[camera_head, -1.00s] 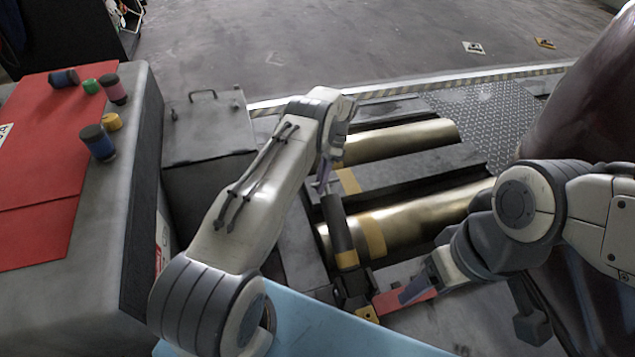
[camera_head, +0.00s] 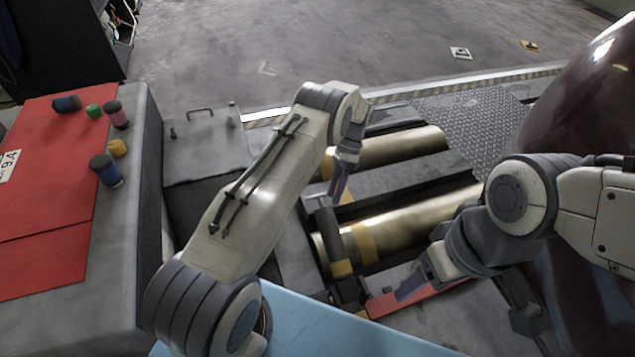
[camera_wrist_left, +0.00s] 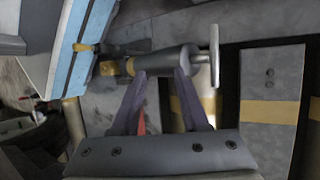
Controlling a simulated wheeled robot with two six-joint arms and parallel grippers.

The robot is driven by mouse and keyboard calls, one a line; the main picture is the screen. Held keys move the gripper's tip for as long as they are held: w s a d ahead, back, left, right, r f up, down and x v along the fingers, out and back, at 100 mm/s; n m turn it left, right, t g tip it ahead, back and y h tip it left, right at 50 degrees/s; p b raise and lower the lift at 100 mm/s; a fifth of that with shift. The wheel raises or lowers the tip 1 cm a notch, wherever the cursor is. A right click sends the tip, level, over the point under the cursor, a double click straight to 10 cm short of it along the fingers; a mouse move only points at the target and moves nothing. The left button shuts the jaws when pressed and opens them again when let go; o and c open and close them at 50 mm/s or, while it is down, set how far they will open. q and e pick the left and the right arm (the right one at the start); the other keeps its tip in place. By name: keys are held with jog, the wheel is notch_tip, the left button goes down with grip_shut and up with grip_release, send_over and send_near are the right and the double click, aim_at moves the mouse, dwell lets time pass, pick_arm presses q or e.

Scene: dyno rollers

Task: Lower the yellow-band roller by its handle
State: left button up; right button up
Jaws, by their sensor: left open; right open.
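The brass roller (camera_head: 415,218) with a yellow band (camera_head: 364,243) lies in the floor unit, in the middle of the head view. A dark cylindrical handle (camera_head: 328,232) with a yellow band near its base stands tilted at its left end. My left gripper (camera_head: 342,180) is open, near the handle's upper end. In the left wrist view the grey handle (camera_wrist_left: 163,63) crosses just past the open fingertips (camera_wrist_left: 160,74), with a flat end bar at right. I cannot tell whether they touch. My right gripper (camera_head: 412,287) is open, low at right, by a red strip (camera_head: 440,293).
A second brass roller (camera_head: 405,148) lies behind. A grey cabinet (camera_head: 130,200) with a red panel and several small coloured cylinders stands at left. A light-blue panel (camera_head: 320,325) lies in front. A large dark rounded body (camera_head: 575,100) fills the right.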

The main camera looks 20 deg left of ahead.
pick_arm(q)
jog(key=d+r, duration=0.1)
jog(key=d+r+p, duration=0.1)
jog(key=d, duration=0.1)
jog(key=s+d+r, duration=0.1)
jog(key=d, duration=0.1)
jog(key=shift+p, duration=0.35)
jog(key=shift+s+a, duration=0.1)
jog(key=shift+a, duration=0.05)
